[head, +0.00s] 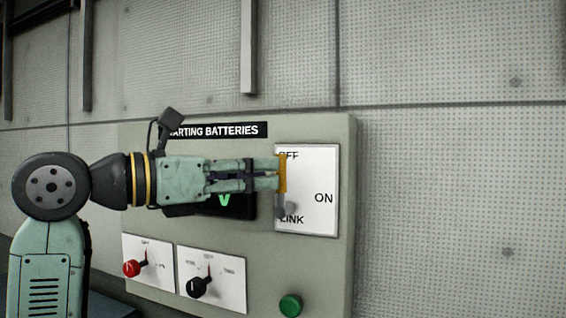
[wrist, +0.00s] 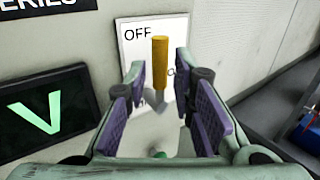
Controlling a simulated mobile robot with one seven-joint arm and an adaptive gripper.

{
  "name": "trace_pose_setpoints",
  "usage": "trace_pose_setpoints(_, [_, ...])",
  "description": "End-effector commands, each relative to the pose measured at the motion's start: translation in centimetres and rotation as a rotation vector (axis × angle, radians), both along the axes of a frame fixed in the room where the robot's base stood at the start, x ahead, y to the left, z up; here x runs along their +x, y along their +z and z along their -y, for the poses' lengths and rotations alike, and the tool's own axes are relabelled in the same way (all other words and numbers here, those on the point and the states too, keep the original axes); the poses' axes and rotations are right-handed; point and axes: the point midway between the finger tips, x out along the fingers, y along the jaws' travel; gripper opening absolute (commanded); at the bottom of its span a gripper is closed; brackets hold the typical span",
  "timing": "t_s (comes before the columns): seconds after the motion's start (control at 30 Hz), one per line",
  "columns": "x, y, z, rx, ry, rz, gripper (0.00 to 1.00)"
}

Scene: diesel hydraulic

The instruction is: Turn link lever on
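The link lever has a yellow handle (head: 283,174) on a grey pivot at the right of the panel. The handle stands upright, at the OFF end of the white plate (head: 318,170); ON is printed to the right and LINK below. In the wrist view the handle (wrist: 159,58) appears between my fingertips, with a visible gap on each side. My gripper (head: 275,174) points right across the panel, its tips at the handle. Its fingers are apart, and it holds nothing visibly. Whether a finger touches the handle cannot be told.
The grey panel (head: 335,270) carries a red knob (head: 131,268), a black knob (head: 200,287) and a green button (head: 290,305) below my arm. A dark display with a green V (wrist: 42,115) lies left of the lever. The wall right of the panel is clear.

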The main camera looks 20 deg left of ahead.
Motion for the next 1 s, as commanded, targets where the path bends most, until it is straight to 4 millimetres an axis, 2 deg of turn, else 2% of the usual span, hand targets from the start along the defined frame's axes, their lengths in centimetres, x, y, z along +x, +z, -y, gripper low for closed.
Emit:
trace_pose_setpoints(0.1, [1.7,0.3,1.3,0.0,-0.003,0.001,0.23])
trace_pose_setpoints(0.3, [3.4,0.1,2.5,0.001,-0.002,0.001,0.23])
trace_pose_setpoints(0.67, [3.7,0.0,2.7,0.0,-0.001,0.001,0.22])
trace_pose_setpoints(1.0, [3.7,0.0,2.7,0.0,-0.001,0.001,0.0])
